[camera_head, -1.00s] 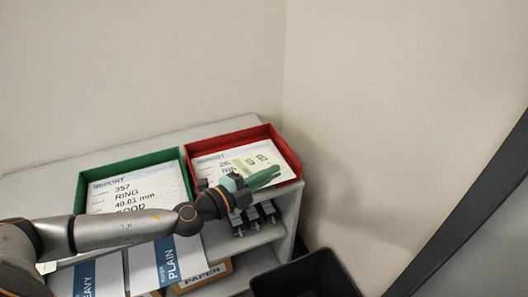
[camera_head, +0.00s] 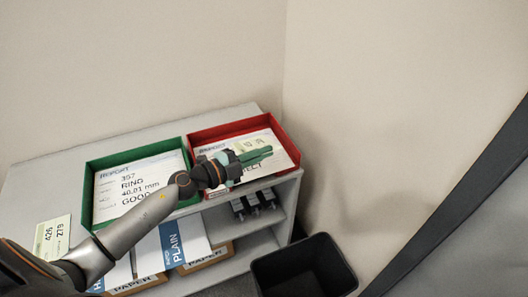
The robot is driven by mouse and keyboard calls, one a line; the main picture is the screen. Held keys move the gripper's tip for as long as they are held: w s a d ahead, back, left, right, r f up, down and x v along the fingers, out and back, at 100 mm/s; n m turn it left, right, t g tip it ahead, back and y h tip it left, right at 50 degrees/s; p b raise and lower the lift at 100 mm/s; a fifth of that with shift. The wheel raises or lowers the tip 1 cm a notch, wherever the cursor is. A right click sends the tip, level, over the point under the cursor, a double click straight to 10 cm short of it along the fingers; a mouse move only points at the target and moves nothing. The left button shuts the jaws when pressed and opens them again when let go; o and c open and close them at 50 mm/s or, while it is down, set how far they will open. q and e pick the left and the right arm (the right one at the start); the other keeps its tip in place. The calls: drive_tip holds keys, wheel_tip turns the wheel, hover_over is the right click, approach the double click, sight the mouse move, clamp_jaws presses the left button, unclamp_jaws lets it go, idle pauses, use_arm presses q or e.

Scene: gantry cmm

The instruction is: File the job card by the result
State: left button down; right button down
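The red tray (camera_head: 290,146) stands at the right end of the shelf top and holds a white report sheet (camera_head: 281,160). Its lettering is partly covered; the end of a word like "REJECT" shows. A pale yellow-green card (camera_head: 246,144) shows in this tray, partly hidden behind my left gripper (camera_head: 262,155). The green fingers are over the tray; whether they touch the card is unclear. The green tray (camera_head: 88,190) beside it holds a report reading 357, RING, 40.01 mm, GOOD. Another pale card (camera_head: 52,240) marked 426 and 279 lies at the left. My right gripper is out of view.
The grey shelf unit (camera_head: 150,134) has dark metal parts (camera_head: 256,203) and paper boxes (camera_head: 207,258) with blue-and-white packs, one marked PLAIN (camera_head: 174,245), below. A black bin (camera_head: 304,270) stands on the floor at right. Walls rise behind; a dark-edged grey panel (camera_head: 480,230) fills the right.

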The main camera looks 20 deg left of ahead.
sight(260, 141)
use_arm(q)
drive_tip(key=shift+w+a+f, duration=0.25)
drive_tip(key=shift+f, duration=0.1)
drive_tip(key=w+a+f+b, duration=0.1)
drive_tip(key=f+b, duration=0.1)
drive_tip(key=b, duration=0.1)
drive_tip(key=w+a+f+b, duration=0.2)
drive_tip(key=f+b, duration=0.1)
drive_tip(key=w+a+f+b, duration=0.2)
drive_tip(key=f+b, duration=0.1)
drive_tip(key=shift+a+f+b, duration=0.25)
drive_tip(key=shift+b, duration=0.05)
drive_tip(key=shift+w+a+f+b, duration=0.25)
drive_tip(key=shift+f+b, duration=0.15)
drive_tip(key=shift+b, duration=0.1)
drive_tip(key=c, duration=1.1)
unclamp_jaws()
drive_tip(key=shift+f, duration=0.1)
